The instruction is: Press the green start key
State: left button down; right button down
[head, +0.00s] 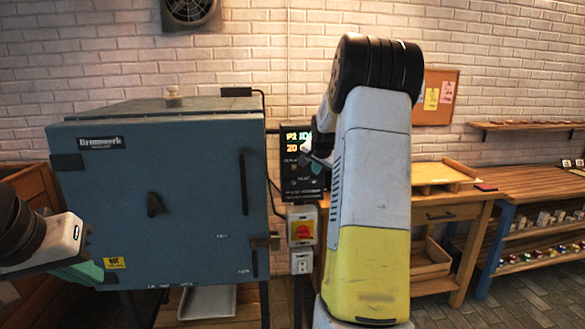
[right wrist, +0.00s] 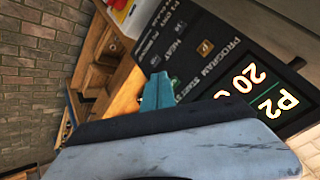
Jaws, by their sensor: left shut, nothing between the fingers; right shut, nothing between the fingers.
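In the right wrist view the panel (right wrist: 215,60) appears tilted, with PROGRAM, HEAT and START lettering. My right gripper's teal fingers (right wrist: 158,90) are shut and empty, in front of the panel by the START lettering. My left gripper (head: 88,273) is shut and empty, low in front of the kiln's left side.
A red and yellow switch (head: 302,226) and a socket (head: 301,262) are below the panel. My right arm covers the panel's right side. A wooden workbench (head: 440,212) and shelves (head: 535,250) stand to the right. A kiln latch (head: 262,243) sticks out near the switch.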

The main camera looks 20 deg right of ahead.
jog(key=shift+w, duration=0.1)
jog(key=shift+w+d, duration=0.1)
jog(key=shift+w, duration=0.2)
jog(key=shift+w+d, duration=0.1)
jog(key=shift+w, duration=0.25)
dwell(0.7)
jog(key=shift+s, duration=0.1)
jog(key=shift+s+a, duration=0.2)
jog(key=shift+s, duration=0.45)
jog(key=shift+s+a, duration=0.2)
jog(key=shift+s, duration=0.6)
jog(key=shift+s+a, duration=0.2)
jog(key=shift+s, duration=0.65)
jog(key=shift+s+a, duration=0.2)
jog(key=shift+s, duration=0.6)
